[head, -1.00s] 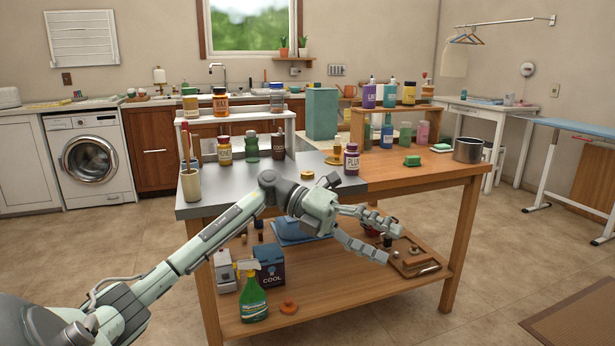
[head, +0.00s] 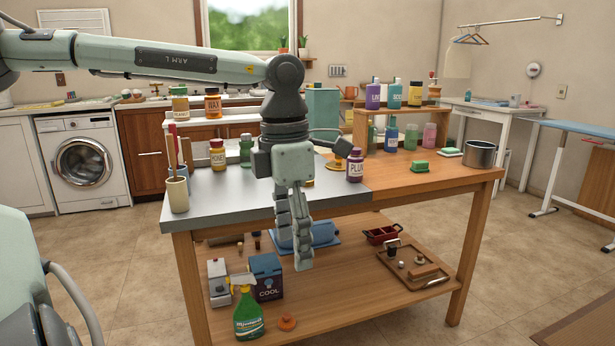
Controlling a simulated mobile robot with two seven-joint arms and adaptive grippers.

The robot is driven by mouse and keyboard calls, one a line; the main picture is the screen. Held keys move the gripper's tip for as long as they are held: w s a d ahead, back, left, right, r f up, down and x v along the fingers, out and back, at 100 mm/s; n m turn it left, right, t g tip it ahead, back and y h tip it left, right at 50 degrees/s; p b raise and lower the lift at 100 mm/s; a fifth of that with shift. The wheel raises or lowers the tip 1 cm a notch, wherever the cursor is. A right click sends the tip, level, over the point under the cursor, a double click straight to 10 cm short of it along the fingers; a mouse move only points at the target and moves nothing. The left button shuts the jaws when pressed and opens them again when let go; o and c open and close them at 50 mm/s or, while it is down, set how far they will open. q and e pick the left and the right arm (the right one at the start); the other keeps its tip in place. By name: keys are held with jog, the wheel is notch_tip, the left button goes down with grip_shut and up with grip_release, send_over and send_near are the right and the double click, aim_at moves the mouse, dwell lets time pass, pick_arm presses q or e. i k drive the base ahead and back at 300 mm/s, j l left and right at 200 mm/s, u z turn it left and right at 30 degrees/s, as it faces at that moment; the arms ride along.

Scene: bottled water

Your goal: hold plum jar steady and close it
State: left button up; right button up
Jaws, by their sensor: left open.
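The plum jar (head: 355,168) is a small purple jar with a white label, upright on the table near the seam of its grey and wooden parts. Its top looks dark purple; I cannot tell whether it is capped. A gold lid (head: 308,183) lies to its left on the grey part, mostly hidden behind my left gripper. My left gripper (head: 294,235) points down, open and empty, left of the jar, and covers part of the table's front edge. It appears apart from the jar. My right gripper is not in view.
A honey jar (head: 217,154), a green bottle (head: 246,150) and a holder with sticks (head: 177,194) stand left on the table. A rack (head: 362,130) with bottles stands behind the jar. The front right is clear.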

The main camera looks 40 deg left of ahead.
aim_at(355, 163)
jog(key=i+j, duration=0.85)
jog(key=j, duration=0.25)
jog(key=i+j, duration=0.45)
jog(key=j, duration=0.1)
